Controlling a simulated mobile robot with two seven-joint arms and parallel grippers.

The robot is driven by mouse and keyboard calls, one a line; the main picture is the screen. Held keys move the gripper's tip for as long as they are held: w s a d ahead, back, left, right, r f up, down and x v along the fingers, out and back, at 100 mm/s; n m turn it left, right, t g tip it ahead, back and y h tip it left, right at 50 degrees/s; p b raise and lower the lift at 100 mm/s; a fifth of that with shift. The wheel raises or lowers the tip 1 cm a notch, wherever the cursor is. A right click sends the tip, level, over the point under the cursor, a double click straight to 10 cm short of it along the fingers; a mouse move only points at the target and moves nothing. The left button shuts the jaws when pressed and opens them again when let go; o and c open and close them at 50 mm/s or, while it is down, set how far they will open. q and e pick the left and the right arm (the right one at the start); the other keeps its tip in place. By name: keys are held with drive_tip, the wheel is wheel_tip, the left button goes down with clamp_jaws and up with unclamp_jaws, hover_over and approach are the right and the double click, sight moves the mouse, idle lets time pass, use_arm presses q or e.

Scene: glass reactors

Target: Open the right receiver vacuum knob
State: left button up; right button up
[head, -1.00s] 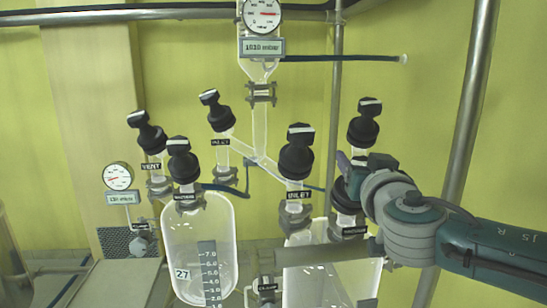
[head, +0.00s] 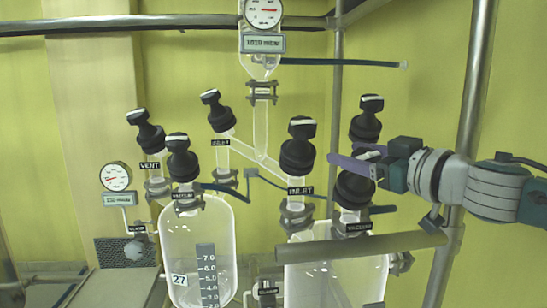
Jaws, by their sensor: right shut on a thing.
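The right receiver vacuum knob (head: 354,189) is a black knob with a light-topped handle. It sits on a glass neck above a label reading VACUUM (head: 359,228), at the top right of the right glass receiver (head: 345,278). My right gripper (head: 357,162) comes in from the right with purple fingers at the handle of this knob. It is shut on the handle, whose top the fingers partly hide. My left gripper is not in view.
Black INLET knob (head: 297,152) stands close left of my fingers, and another black knob (head: 366,122) rises just behind them. A horizontal metal rail (head: 400,243) crosses in front of the right receiver. A metal pole (head: 470,110) stands at the right.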

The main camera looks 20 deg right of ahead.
drive_tip(key=n+g+y, duration=0.1)
drive_tip(key=n+y, duration=0.2)
drive_tip(key=shift+a+n, duration=0.15)
drive_tip(key=shift+n, duration=0.25)
drive_tip(key=n+g+y, duration=0.1)
drive_tip(key=n+y, duration=0.1)
drive_tip(key=n+g+y+b, duration=0.1)
drive_tip(key=shift+s+a+f+g, duration=0.15)
drive_tip(key=shift+a+f+g, duration=0.05)
drive_tip(key=shift+a+g, duration=0.1)
drive_tip(key=n, duration=0.1)
drive_tip(key=n+g+y+b, duration=0.1)
drive_tip(key=g+b, duration=0.1)
drive_tip(key=shift+s+a+f+n, duration=0.15)
drive_tip(key=shift+a+f+n, duration=0.1)
drive_tip(key=shift+n, duration=0.15)
drive_tip(key=shift+s+a+n+g+y+b, duration=0.1)
drive_tip(key=shift+s+n+g+y+b, duration=0.15)
drive_tip(key=shift+n+g+y+b, duration=0.8)
drive_tip(key=shift+g+h+b, duration=0.25)
drive_tip(key=shift+h+b, duration=0.1)
drive_tip(key=shift+b, duration=0.2)
drive_tip(key=o, duration=1.4)
